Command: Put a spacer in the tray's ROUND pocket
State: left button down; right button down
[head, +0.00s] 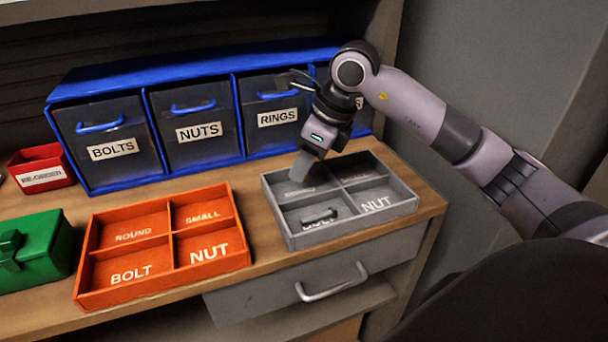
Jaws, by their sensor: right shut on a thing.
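My right gripper (305,170) points down into the back left pocket of the grey tray (345,230). It is shut on a small part, taken to be a spacer, which the fingers largely hide. That pocket's label is mostly covered and cannot be read. A dark bolt lies (320,216) in the front left pocket, over its label. The front right pocket reads NUT and looks empty. The orange tray (165,293) to the left has pockets reading ROUND, SMALL, BOLT and NUT, all of which look empty. My left gripper is not in view.
A blue rack (190,72) with drawers marked BOLTS, NUTS and RINGS stands behind the trays. A red bin (42,178) and a green box (35,252) are at the left. A grey drawer (310,285) with a handle sits under the wooden bench top (250,215).

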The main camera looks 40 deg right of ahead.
jog(key=shift+f, duration=1.45)
jog(key=shift+f, duration=0.15)
jog(key=c, duration=1.2)
grip_release()
jog(key=shift+o, duration=0.2)
jog(key=shift+d+r, duration=0.1)
jog(key=shift+r, duration=0.3)
jog(key=v, duration=1.1)
jog(key=shift+s+r, duration=0.15)
jog(key=shift+r, duration=0.1)
